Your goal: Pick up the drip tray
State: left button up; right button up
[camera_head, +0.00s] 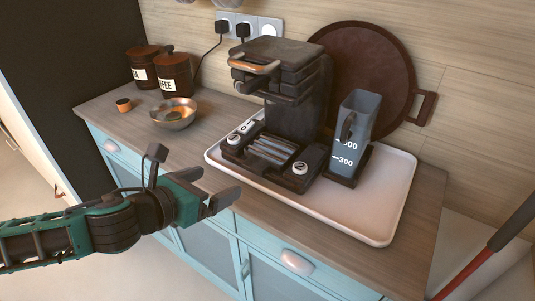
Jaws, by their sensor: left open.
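The dark drip tray (269,150), with a slatted top, sits at the foot of the black coffee machine (292,108). The machine stands on a white tray (368,222) on the wooden counter. Two small round pieces marked "2" sit at the left and right of the slats. My left gripper (221,184) is open and empty. In the picture it is below and left of the drip tray, near the counter's front edge, and apart from it. My right gripper is out of view.
A clear measuring jug (357,120) stands right of the machine, before a round brown board (372,60). A metal bowl (174,115), an orange-topped cup (124,105) and dark canisters (175,76) stand left. Blue cabinets (290,262) front the counter.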

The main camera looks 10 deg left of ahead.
pick_arm(q)
send_near(255, 165)
jog(key=w, duration=0.1)
jog(key=w+f, duration=0.1)
jog(key=shift+w+f, duration=0.3)
jog(key=shift+d+r+x, duration=0.1)
jog(key=shift+d+x, duration=0.05)
jog(key=shift+x, duration=1.25)
jog(key=shift+d+r+x, duration=0.1)
jog(key=shift+d+x, duration=0.1)
jog(key=shift+x, duration=1.2)
jog(key=shift+s, duration=0.1)
jog(key=shift+c, duration=0.2)
jog(key=shift+r, duration=0.1)
jog(key=c, duration=1.4)
jog(key=shift+c, duration=0.2)
